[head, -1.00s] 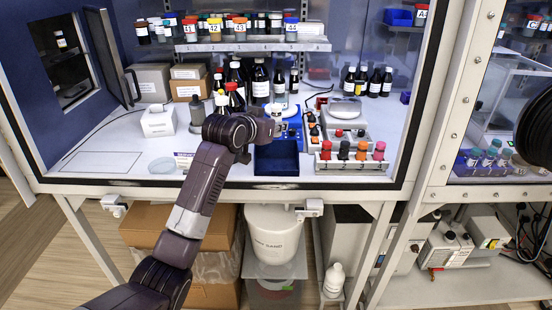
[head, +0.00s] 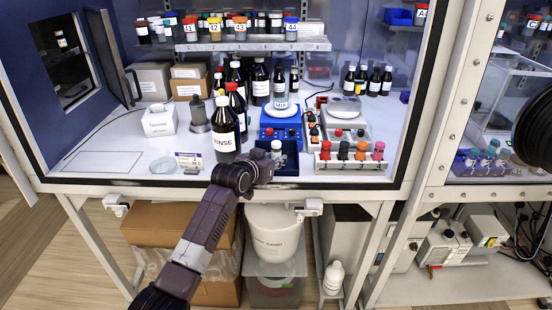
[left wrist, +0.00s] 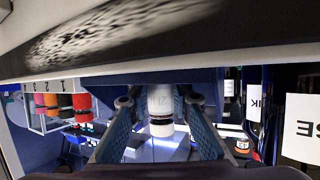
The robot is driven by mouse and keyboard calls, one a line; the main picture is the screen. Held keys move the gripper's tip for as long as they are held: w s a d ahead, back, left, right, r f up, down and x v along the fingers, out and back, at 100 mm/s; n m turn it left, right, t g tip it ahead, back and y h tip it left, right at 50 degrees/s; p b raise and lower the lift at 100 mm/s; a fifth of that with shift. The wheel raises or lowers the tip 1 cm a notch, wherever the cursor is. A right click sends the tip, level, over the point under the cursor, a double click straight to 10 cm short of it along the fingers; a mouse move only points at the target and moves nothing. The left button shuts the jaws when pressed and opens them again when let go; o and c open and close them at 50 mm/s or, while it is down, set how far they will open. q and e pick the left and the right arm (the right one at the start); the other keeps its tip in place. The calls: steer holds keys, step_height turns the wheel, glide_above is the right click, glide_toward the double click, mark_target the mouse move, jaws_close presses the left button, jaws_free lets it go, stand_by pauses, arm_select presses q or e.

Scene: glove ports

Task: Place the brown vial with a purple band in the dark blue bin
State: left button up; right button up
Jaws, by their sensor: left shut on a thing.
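A small white-capped vial (head: 277,147) is in the head view, over or inside the dark blue bin (head: 291,168) at the front of the cabinet floor. In the left wrist view the vial (left wrist: 160,105) is between the two blue-grey fingers, with a pale printed label, a dark band and a white cap. I cannot make out its brown glass or a purple band. My left gripper (left wrist: 160,118) is shut on it. In the head view my left wrist covers the bin's front left, so I cannot tell whether the vial touches the bin floor. My right gripper is not in view.
A large dark WASTE-style bottle labelled RINSE (head: 226,135) stands just left of the bin. A blue stirrer (head: 281,128) bearing a bottle is behind it. A rack of colour-capped vials (head: 346,163) is to the right.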

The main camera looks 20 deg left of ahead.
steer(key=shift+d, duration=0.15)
arm_select(q)
steer(key=o, duration=0.7)
steer(key=shift+c, duration=0.2)
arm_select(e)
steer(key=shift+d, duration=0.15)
arm_select(q)
steer(key=shift+r, duration=0.1)
steer(key=b+v, duration=0.1)
steer(key=v, duration=0.9)
steer(key=shift+s+a, duration=0.15)
steer(key=shift+v, duration=0.85)
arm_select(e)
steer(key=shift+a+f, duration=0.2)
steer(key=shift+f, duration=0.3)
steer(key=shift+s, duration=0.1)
